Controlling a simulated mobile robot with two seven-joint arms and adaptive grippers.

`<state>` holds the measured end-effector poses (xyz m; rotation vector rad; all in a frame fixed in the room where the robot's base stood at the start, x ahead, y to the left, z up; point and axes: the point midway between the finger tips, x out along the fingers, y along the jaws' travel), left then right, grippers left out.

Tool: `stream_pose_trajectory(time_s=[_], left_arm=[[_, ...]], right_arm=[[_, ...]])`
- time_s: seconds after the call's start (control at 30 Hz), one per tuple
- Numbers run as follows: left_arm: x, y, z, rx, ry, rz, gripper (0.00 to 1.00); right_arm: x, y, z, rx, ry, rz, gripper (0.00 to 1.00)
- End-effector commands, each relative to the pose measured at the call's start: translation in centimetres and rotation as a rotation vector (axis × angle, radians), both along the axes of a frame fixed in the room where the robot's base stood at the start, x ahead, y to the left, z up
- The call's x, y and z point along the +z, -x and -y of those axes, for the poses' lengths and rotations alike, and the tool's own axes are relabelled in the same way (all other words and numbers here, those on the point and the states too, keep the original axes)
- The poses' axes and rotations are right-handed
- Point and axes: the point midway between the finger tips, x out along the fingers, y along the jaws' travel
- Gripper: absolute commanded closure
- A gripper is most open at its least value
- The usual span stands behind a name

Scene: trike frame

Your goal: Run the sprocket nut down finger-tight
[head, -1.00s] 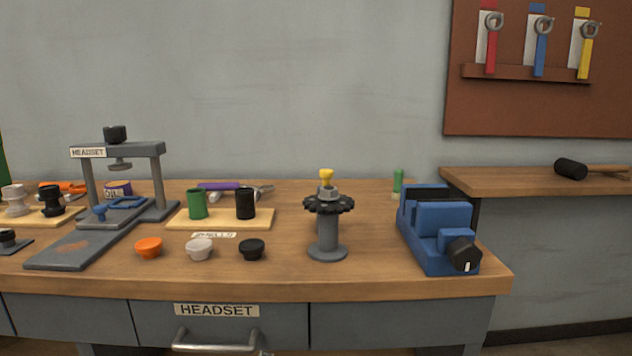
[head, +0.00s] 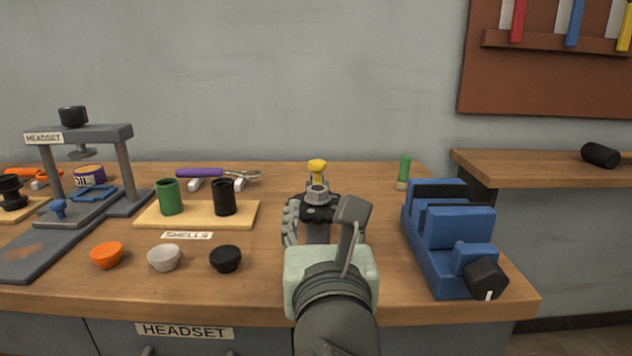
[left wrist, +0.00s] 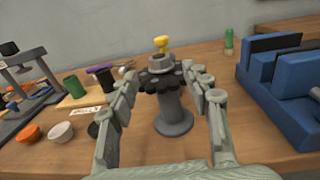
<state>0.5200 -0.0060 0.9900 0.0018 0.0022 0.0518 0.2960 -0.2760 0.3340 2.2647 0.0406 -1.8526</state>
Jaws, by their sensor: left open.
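The sprocket nut (head: 317,194) is a grey hex nut on top of the black toothed sprocket (head: 329,211), which rests on a grey post. In the left wrist view the nut (left wrist: 156,60) sits above the sprocket (left wrist: 158,80), and the post (left wrist: 173,113) stands upright on its round base. My left gripper (left wrist: 168,88) is open, with its fingers on either side of the post and sprocket and nothing gripped. In the head view the left gripper (head: 322,218) hides most of the post. My right gripper is not in view.
A blue vise (head: 455,232) stands close on the right. A yellow-topped item (head: 317,169) is just behind the nut. Orange (head: 107,255), white (head: 164,257) and black (head: 225,259) cups, the shells board (head: 150,212) and a headset press (head: 85,134) are to the left.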

Motion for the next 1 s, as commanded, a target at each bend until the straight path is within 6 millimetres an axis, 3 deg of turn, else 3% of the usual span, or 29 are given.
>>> stream_pose_trajectory(time_s=[0.4,0.6,0.83,1.0], left_arm=[[0.0,-6.2,-0.4,0.002,0.000,-0.002,0.52],[0.0,-7.4,-0.4,0.001,0.001,-0.001,0.52],[-0.1,-7.4,-0.4,0.000,0.002,-0.001,0.52],[-0.1,-7.4,-0.4,0.000,0.002,-0.001,0.73]], right_arm=[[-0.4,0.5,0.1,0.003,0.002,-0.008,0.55],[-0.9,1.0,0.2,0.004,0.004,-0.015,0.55],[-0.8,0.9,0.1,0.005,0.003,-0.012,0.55],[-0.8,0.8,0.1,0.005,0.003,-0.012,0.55]])
